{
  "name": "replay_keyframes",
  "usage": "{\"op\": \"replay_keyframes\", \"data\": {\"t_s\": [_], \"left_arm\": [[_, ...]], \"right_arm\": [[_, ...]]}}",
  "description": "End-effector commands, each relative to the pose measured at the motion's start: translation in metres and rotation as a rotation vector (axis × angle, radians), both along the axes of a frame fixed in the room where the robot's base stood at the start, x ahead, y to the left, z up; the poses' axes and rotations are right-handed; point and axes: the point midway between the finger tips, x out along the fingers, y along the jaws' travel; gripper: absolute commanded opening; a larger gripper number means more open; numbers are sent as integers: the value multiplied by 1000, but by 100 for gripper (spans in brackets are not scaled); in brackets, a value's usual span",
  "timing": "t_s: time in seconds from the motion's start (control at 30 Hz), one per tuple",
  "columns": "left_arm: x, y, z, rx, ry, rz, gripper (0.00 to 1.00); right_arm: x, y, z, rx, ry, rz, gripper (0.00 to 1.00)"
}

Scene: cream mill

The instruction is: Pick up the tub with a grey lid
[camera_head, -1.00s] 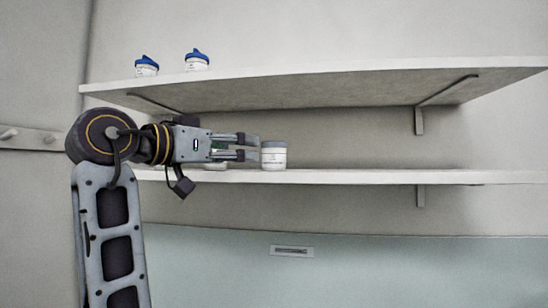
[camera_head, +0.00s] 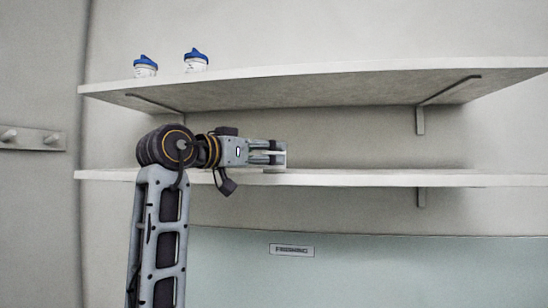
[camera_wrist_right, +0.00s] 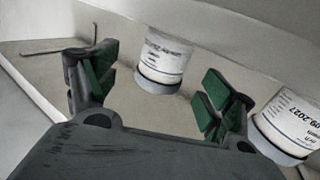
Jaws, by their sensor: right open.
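A white tub with a grey lid (camera_wrist_right: 163,55) shows in the right wrist view, upside down in the picture, with dark print on its side. It stands ahead of the fingertips, in line with the gap between them. My right gripper (camera_head: 277,152) is open over the lower shelf; its green-padded fingers (camera_wrist_right: 157,90) also show in the wrist view, with nothing held. In the head view the gripper hides most or all of this tub. My left gripper is not in view.
A second white tub (camera_wrist_right: 288,122) stands close beside the right-hand finger in the wrist view. The lower shelf (camera_head: 400,178) is clear to the right.

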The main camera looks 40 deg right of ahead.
Motion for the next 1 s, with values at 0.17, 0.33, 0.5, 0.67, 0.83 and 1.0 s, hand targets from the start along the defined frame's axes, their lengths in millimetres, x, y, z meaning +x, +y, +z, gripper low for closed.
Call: {"op": "replay_keyframes", "data": {"t_s": [0.17, 0.33, 0.5, 0.67, 0.83, 1.0], "left_arm": [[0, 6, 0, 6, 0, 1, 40], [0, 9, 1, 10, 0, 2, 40], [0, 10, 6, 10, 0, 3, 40], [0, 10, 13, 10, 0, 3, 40], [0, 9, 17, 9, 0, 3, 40], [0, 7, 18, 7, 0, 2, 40]], "right_arm": [[0, 0, 0, 0, 0, 0, 83], [1, -2, 0, 0, 0, 0, 83], [4, -13, 0, 1, 0, 0, 83], [9, -29, 1, 2, 0, 0, 83], [12, -45, 0, 0, 0, 0, 83], [13, -50, -1, 0, 0, 0, 83]]}}
